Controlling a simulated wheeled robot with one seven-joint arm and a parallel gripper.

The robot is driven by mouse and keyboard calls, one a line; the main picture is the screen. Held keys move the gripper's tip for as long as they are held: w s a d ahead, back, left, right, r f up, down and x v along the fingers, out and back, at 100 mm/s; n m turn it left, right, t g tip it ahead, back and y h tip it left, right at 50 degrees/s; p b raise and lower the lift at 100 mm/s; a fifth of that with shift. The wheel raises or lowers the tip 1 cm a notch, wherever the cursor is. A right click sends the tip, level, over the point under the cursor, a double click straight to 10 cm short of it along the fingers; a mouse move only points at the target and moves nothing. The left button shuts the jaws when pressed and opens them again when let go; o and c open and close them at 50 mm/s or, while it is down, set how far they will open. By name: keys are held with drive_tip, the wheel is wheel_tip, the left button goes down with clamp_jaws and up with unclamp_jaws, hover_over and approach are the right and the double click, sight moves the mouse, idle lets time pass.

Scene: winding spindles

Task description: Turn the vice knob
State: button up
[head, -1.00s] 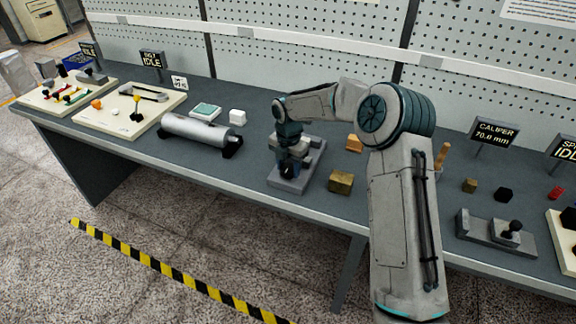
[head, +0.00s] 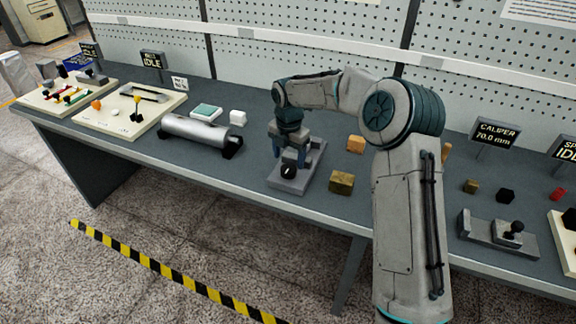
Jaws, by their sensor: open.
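The vice (head: 291,184) is a grey block with a raised body, standing near the front edge of the bench. Its dark round knob (head: 288,169) faces the front of the bench. My gripper (head: 289,153) points down over the vice, with its fingers spread and open, just above and behind the knob. I cannot tell whether a finger touches the vice. My gripper and wrist hide part of the vice's rear.
A silver cylinder (head: 198,134) on dark supports lies to the left. The caliper fixture (head: 497,233) stands at the right. My arm crosses the bench on the right.

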sight(288, 168)
wheel_tip(288, 168, up, 9)
drive_tip(key=shift+r+b, duration=0.2)
drive_tip(key=shift+b, duration=0.1)
